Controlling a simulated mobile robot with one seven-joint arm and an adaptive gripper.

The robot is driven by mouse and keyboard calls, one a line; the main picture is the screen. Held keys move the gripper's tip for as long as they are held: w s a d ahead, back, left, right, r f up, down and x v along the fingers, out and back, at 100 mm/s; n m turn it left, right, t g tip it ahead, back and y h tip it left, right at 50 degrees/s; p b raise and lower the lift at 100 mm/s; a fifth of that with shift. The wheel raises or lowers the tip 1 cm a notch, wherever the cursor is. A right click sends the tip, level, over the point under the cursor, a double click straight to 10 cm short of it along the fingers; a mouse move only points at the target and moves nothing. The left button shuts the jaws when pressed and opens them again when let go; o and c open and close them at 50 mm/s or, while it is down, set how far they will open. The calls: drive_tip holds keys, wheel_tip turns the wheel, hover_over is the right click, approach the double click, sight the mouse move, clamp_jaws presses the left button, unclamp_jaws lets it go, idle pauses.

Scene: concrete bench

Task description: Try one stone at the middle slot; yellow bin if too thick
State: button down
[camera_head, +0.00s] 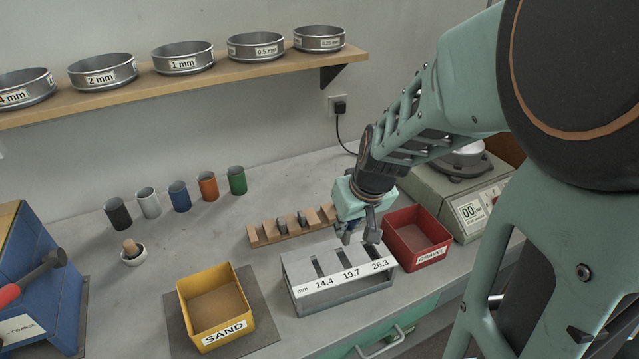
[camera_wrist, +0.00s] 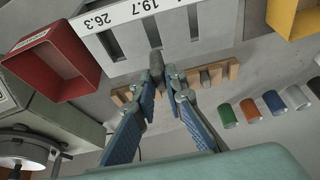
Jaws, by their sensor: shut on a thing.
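My gripper (camera_head: 358,228) is over the back of the grey slot gauge (camera_head: 340,284), which is marked 14.4, 19.7 and 26.3. In the wrist view its blue fingers (camera_wrist: 163,80) are shut on a small grey stone (camera_wrist: 156,64). The stone lines up with the near end of the middle slot (camera_wrist: 151,32), marked 19.7; I cannot tell whether it touches the gauge. In the head view the gripper hides the stone. The yellow bin (camera_head: 180,293), labelled SAND, stands left of the gauge on a dark mat.
A wooden notched rack (camera_head: 266,238) with stones lies just behind the gauge. A red bin (camera_head: 390,245) and a scale (camera_head: 470,208) stand to the right. Several coloured cups (camera_head: 179,196) line the back left. A shelf with sieves (camera_head: 183,59) hangs above.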

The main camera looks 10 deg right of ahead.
sight(348, 244)
drive_tip(key=shift+f+b, duration=1.7)
drive_tip(key=shift+f, duration=0.7)
drive_tip(key=shift+f+b, duration=1.15)
drive_tip(key=shift+b, duration=0.1)
idle(0.5)
idle(0.5)
drive_tip(key=c, duration=1.9)
unclamp_jaws()
